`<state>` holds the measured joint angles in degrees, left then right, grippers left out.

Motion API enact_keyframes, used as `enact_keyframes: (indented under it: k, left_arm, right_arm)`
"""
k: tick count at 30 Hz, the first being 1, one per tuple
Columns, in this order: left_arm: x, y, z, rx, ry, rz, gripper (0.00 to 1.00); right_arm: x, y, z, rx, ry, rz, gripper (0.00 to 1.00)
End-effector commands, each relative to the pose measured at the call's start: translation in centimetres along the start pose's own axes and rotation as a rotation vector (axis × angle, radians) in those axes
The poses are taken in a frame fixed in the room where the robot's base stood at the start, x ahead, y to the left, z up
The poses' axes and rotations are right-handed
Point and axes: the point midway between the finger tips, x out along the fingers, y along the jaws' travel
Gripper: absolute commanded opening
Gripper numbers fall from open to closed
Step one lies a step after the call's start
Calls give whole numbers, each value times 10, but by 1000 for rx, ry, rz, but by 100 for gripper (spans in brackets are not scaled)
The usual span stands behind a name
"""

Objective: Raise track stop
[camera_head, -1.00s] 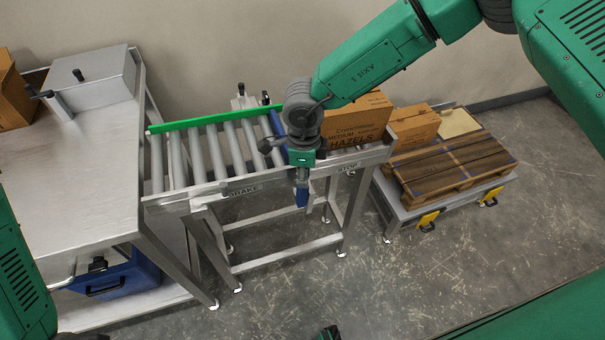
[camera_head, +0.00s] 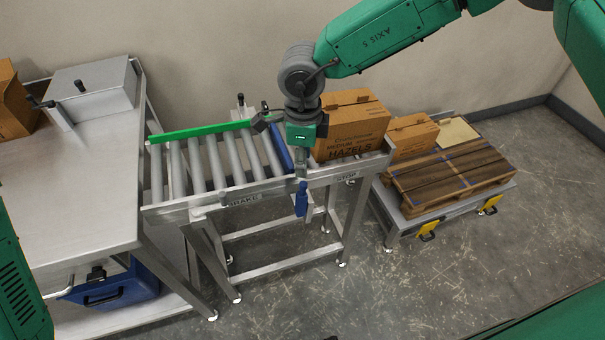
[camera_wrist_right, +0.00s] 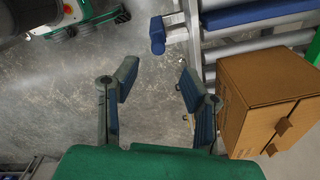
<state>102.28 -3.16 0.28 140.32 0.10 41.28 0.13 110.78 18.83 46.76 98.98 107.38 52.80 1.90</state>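The track stop is a blue bar (camera_head: 277,145) lying across the roller conveyor, beside the hazels box. A blue handle (camera_head: 301,200) hangs at the conveyor's front side. In the right wrist view the handle (camera_wrist_right: 157,35) shows at the top centre, joined by a metal piece to the blue bar (camera_wrist_right: 255,12). My right gripper (camera_head: 302,162) is over the conveyor's front edge. In the right wrist view its fingers (camera_wrist_right: 152,85) are apart with nothing between them, and the handle is beyond them, apparently apart. My left gripper is not in view.
A hazels carton (camera_head: 352,140) stands on the conveyor, right of the bar; it is close to the right finger in the wrist view (camera_wrist_right: 270,100). A green rail (camera_head: 200,132) runs along the conveyor's back. A low cart with a pallet (camera_head: 455,175) stands right, a steel table (camera_head: 85,165) left.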

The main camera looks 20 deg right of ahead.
Motion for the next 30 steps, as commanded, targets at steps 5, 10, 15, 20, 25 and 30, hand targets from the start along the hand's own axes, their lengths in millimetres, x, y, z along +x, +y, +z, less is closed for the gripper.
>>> enact_keyframes:
  k: [5,10,15,20,25,30]
  left_arm:
    - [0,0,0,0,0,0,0]
    - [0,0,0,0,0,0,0]
    - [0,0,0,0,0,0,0]
    - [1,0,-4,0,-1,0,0]
    - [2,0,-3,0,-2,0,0]
    - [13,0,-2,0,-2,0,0]
  right_arm:
    - [-27,-1,0,0,-1,-1,38]
    - [-37,-1,0,-1,1,-1,38]
    - [-38,-1,0,0,1,0,38]
    - [-37,-1,0,0,1,0,38]
    - [-35,0,-1,-5,4,-3,38]
    - [11,3,-23,-150,82,-86,38]
